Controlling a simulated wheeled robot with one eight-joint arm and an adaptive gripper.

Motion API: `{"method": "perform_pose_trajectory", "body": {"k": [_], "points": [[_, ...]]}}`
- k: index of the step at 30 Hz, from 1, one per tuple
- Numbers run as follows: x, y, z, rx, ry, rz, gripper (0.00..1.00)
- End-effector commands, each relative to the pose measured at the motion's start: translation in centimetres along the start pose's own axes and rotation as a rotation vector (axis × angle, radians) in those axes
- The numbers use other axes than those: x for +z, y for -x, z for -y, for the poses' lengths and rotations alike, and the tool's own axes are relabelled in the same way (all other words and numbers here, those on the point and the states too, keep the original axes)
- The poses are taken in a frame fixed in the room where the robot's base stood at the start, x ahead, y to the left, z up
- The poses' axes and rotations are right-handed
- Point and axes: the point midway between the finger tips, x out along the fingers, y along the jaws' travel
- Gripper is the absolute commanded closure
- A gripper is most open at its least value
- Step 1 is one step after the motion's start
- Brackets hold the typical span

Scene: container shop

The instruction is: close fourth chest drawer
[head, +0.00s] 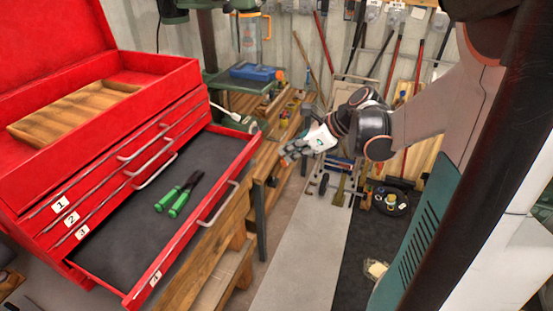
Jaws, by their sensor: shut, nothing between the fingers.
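The red tool chest (100,130) stands at the left in the head view, with its lid raised. Its fourth drawer (187,240), labelled 4, is pulled well out. It has a dark grey liner and a silver handle (220,204) on its front. Green-handled pliers (177,195) lie inside this drawer. The drawers labelled 1, 2 and 3 above it look shut. My gripper (288,157) is shut and empty. It is to the right of the fourth drawer's front, apart from the handle.
A wooden tray (70,112) sits in the chest's open top. A wooden workbench (195,265) runs under the chest. Behind are a shelf with a blue tool (257,72) and long-handled tools on the wall. The grey floor strip (300,260) right of the bench is clear.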

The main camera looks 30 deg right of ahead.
Motion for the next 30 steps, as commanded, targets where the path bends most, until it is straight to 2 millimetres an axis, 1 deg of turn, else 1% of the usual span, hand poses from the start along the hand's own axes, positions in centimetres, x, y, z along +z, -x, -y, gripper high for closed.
{"method": "perform_pose_trajectory", "body": {"k": [1,9,14,15,18,21,25,30], "points": [[-0.1,-0.9,0.0,0.002,0.003,0.000,1.00],[-0.2,-6.2,-0.1,0.003,0.006,-0.002,1.00],[-0.1,-9.2,-0.1,0.003,0.007,-0.001,1.00],[0.3,-9.7,-0.1,0.003,0.007,-0.001,1.00],[1.4,-10.6,-0.1,0.003,0.007,-0.001,1.00],[2.1,-11.3,-0.1,0.002,0.007,-0.002,1.00],[2.6,-11.7,-0.1,0.001,0.005,-0.002,1.00],[2.8,-11.8,-0.1,0.001,0.005,-0.002,1.00]]}}
